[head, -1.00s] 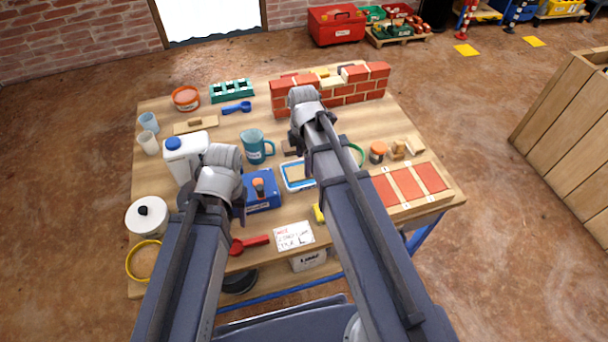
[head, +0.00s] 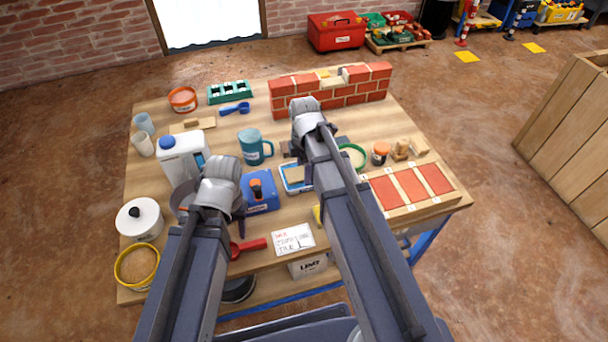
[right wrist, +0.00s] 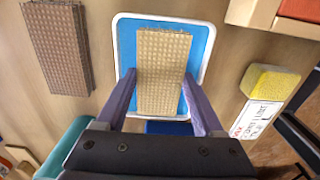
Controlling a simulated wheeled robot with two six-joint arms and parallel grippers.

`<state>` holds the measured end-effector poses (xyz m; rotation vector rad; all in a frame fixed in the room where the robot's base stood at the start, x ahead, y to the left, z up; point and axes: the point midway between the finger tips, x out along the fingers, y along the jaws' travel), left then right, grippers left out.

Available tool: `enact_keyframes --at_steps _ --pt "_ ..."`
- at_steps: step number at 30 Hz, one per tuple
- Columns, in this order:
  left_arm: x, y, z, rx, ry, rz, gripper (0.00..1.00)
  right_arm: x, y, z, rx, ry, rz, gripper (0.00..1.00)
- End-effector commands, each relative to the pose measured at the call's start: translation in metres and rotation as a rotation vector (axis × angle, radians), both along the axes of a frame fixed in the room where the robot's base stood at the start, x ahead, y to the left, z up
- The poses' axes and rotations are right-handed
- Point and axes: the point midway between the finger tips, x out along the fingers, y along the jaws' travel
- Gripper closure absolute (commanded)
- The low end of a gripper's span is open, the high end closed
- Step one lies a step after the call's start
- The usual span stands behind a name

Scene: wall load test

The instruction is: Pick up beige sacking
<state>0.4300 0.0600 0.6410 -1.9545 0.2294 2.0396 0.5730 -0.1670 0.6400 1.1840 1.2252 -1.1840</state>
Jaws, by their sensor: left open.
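The beige sacking (right wrist: 163,70), a woven rectangular piece, lies over the blue, white-rimmed tray (right wrist: 205,35) in the right wrist view. The fingers of my right gripper (right wrist: 160,80) stand on either side of it, very close to its edges. I cannot tell whether they press on it. In the head view the sacking (head: 295,174) shows partly in the tray (head: 288,188), beside my right arm, whose gripper (head: 294,152) is mostly hidden. My left gripper (head: 241,215) is open and empty above the table's front left part, beside a blue box.
Brown sacking (right wrist: 58,45) lies left of the tray. A yellow sponge (right wrist: 268,82) and a written card (head: 293,239) are near the front. A teal mug (head: 254,146), blue box (head: 262,192) and white jug (head: 183,155) stand close by. A brick wall (head: 330,92) closes the back.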

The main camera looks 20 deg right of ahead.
Motion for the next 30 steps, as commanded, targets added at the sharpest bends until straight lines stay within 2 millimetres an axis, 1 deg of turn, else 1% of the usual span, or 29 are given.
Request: enact_keyframes --at_steps 1,2,13,19,23,26,30 --pt "0.0 0.0 0.0 0.0 0.0 0.0 0.5 0.0 0.0 0.0 0.0 0.0 0.0 0.49" --pt "0.0 0.0 0.0 0.0 0.0 0.0 0.5 0.0 0.0 0.0 0.0 0.0 0.0 0.52" --pt "0.0 0.0 0.0 0.0 0.0 0.0 0.5 0.0 0.0 0.0 0.0 0.0 0.0 0.94" --pt "0.0 0.0 0.001 0.0 0.0 0.0 0.5 0.0 0.0 0.001 0.0 0.0 0.0 0.94" --pt "0.0 0.0 0.007 0.0 0.0 0.0 0.5 0.0 0.0 0.007 0.0 0.0 0.0 0.94" --pt "0.0 0.0 0.015 0.0 0.0 0.0 0.5 0.0 0.0 0.015 0.0 0.0 0.0 0.94" --pt "0.0 0.0 0.032 0.0 0.0 0.0 0.5 0.0 0.0 0.032 0.0 0.0 0.0 0.94"
